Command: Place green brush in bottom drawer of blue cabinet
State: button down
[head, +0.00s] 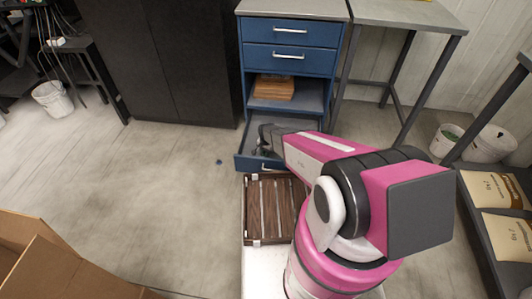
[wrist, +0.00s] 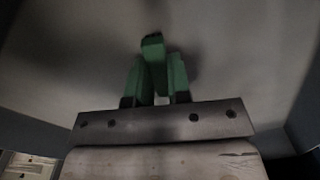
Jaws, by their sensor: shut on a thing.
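The blue cabinet (head: 291,61) stands at the back centre. Its bottom drawer (head: 248,163) is pulled open towards me. My gripper (head: 267,132) is over or in the open drawer, with part of the drawer hidden behind my arm. In the wrist view, the green brush (wrist: 153,65) shows at my gripper, which is shut on it. Behind it is a plain grey surface with walls at both sides, matching the drawer's inside. Its contact with the drawer floor is unclear. The brush cannot be made out in the head view.
A brown slatted tray (head: 272,208) lies just in front of the drawer. Wooden pieces (head: 274,87) lie in the cabinet's open section above. A metal table (head: 400,15) stands right of the cabinet. A cardboard box (head: 45,260) is at lower left. The floor left of the drawer is mostly clear.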

jog(key=c, duration=1.1)
grip_release()
notch_tip(320, 180, up, 12)
jog(key=s+d+r+n, duration=0.2)
jog(key=s+d+r, duration=0.2)
jog(key=r, duration=0.5)
jog(key=s+d+r+n, duration=0.2)
jog(key=s+d+r, duration=0.3)
jog(key=s+r, duration=0.4)
jog(key=s+d+r+n, duration=0.2)
jog(key=s+d+r, duration=0.3)
jog(key=r, duration=0.5)
jog(key=shift+s+r+n, duration=0.2)
jog(key=shift+s+n, duration=0.2)
jog(key=shift+s, duration=0.4)
